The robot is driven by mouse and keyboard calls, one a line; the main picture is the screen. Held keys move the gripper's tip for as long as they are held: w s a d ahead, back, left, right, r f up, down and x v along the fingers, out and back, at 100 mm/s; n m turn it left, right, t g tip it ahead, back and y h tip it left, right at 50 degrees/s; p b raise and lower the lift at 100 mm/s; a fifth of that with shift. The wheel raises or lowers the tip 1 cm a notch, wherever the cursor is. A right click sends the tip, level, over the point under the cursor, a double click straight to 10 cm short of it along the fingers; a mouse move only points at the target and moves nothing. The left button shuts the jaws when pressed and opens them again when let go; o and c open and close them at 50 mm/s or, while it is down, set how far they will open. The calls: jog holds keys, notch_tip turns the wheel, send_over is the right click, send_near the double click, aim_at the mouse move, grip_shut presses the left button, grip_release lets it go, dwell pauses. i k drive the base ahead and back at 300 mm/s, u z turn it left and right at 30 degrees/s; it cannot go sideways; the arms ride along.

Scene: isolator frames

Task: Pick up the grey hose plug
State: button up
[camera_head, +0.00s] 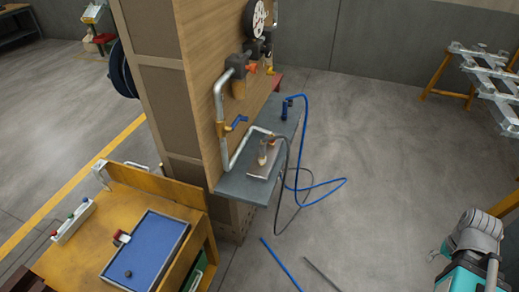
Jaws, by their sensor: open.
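A grey hose (286,200) hangs in a loop off the right edge of the grey shelf (236,187). Its upper part reaches the shelf near small upright fittings (262,158) on a light plate. The grey plug is too small to make out surely among these. A blue plug-like piece (284,110) stands at the shelf's far end, by the blue hose (305,120). Grey and teal parts of my own body show at the lower right, well apart from the shelf. My gripper's fingers cannot be seen.
A wooden panel with a bent metal pipe (219,105), valves and a gauge (254,18) rises behind the shelf. A yellow bench with a blue tray (170,229) stands lower left. Loose blue (281,264) and dark lengths (321,275) lie on the floor.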

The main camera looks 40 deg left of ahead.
aim_at(262, 145)
jog(key=u, duration=0.05)
jog(key=k, duration=1.65)
jog(key=u, duration=1.05)
jog(key=i, duration=1)
